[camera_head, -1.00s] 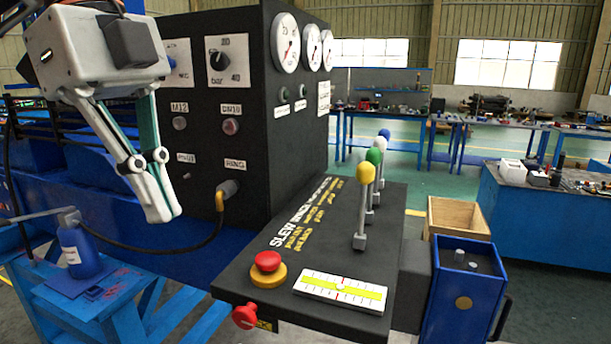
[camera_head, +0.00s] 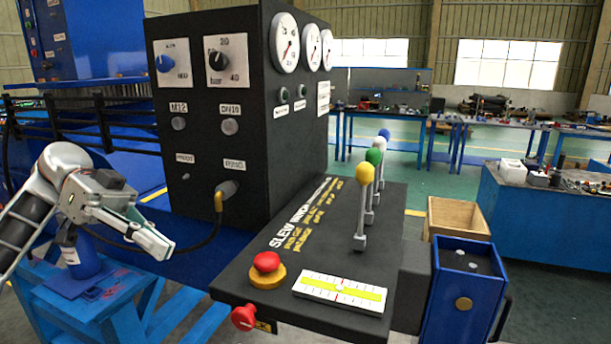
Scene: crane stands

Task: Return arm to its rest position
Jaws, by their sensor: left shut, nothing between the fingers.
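My left gripper (camera_head: 164,246) is at the lower left in the head view. Its fingers are shut with nothing between them and point right and slightly down. It is left of the black control console (camera_head: 205,160) and apart from it, in front of the black cable. My left arm comes in from the left edge, its wrist over the blue stand. The right gripper is out of view.
A blue bottle (camera_head: 85,262), partly hidden by my gripper, stands on the blue stand (camera_head: 118,305). The console bears levers with coloured knobs (camera_head: 365,174), a red button (camera_head: 266,262) and a plug (camera_head: 226,190) with a cable. A wooden box (camera_head: 458,222) stands right.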

